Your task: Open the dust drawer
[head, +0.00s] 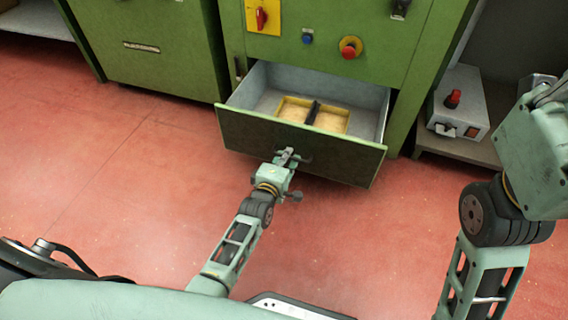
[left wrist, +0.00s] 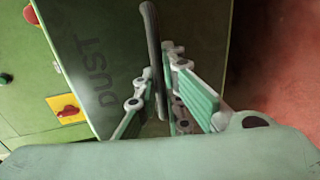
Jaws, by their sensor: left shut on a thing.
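The dust drawer (head: 230,132) is pulled out of the green machine in the head view, its inside showing. Inside lies a yellow-rimmed tray (head: 342,110) with two light-coloured compartments and a dark divider. My left gripper (head: 290,156) is at the middle of the drawer front. In the left wrist view the drawer front (left wrist: 95,60) bears the word DUST, and a dark bar handle (left wrist: 151,35) runs between the fingers of my left gripper (left wrist: 165,95), which is shut on it. My right arm shows at the right of the head view, but its gripper is out of view.
The green machine (head: 320,52) carries a red knob on a yellow plate (head: 262,18), a blue button and a red button (head: 350,47). A grey box with a red knob (head: 458,105) stands on a low shelf at right. Red floor (head: 120,190) is clear at left.

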